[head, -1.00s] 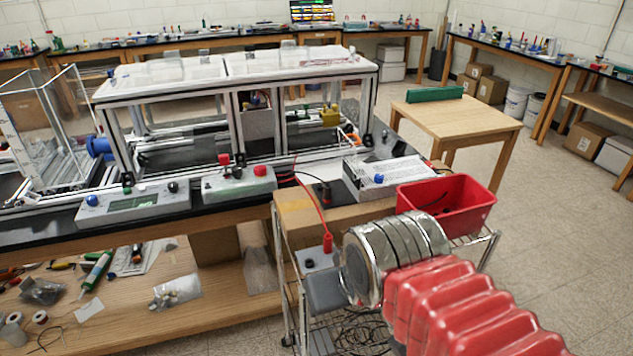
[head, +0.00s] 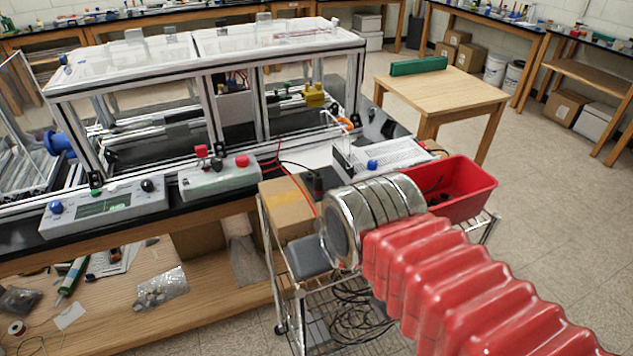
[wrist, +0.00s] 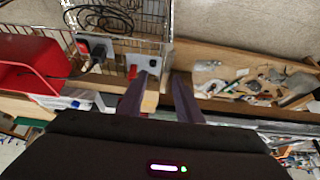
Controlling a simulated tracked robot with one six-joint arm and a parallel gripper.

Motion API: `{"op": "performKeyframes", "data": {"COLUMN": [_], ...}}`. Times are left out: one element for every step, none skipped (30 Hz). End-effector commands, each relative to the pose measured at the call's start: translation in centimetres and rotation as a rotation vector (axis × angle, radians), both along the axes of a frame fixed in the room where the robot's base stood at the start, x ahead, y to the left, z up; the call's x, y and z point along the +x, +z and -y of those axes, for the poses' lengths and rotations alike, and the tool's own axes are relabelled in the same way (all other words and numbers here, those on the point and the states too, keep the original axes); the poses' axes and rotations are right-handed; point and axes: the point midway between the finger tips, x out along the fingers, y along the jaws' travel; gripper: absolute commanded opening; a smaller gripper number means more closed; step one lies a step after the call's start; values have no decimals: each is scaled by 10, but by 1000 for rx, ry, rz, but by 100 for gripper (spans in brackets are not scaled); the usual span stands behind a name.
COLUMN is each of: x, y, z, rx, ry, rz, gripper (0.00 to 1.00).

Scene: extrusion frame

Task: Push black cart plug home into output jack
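A black cable ending in a dark plug-like piece (wrist: 97,60) shows in the wrist view, on the wire cart. To its right is a small pale box (wrist: 145,62) with a red piece (wrist: 132,72) at its left side. I cannot make out the output jack or how far any plug sits in. In the head view a grey box (head: 308,258) on the cart is partly hidden by my arm. My gripper (wrist: 164,85) has its two dark fingers apart, pointing toward the cart, with nothing clearly held between them. The head view does not show my fingers.
The framed machine (head: 225,105) and control boxes (head: 105,210) stand on the black bench at left. A wooden table (head: 445,100) stands behind. Loose cables (head: 355,315) lie on the cart's lower shelf.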

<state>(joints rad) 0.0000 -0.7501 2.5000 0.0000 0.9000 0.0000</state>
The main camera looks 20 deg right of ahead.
Motion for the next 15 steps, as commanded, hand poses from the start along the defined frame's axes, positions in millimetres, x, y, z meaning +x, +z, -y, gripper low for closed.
{"op": "performKeyframes", "data": {"x": [0,1,2,3,4,7,9,12,17,21,25,31,37,42,49], "y": [0,1,2,3,4,6,7,10,13,16,18,22,26,28,32], "z": [0,0,0,1,1,2,3,5,7,8,9,11,12,13,15], "rx": [0,-1,-4,-7,-11,-19,-26,-34,-46,-57,-69,-85,-98,-110,-128], "ry": [1,3,7,12,19,31,43,57,79,98,118,150,174,200,235], "rz": [0,-1,-2,-4,-6,-12,-18,-22,-32,-37,-46,-58,-66,-76,-89], "gripper": [36,38,38,38,38,38,38,38,38,38,38,38,38,38,38]}}
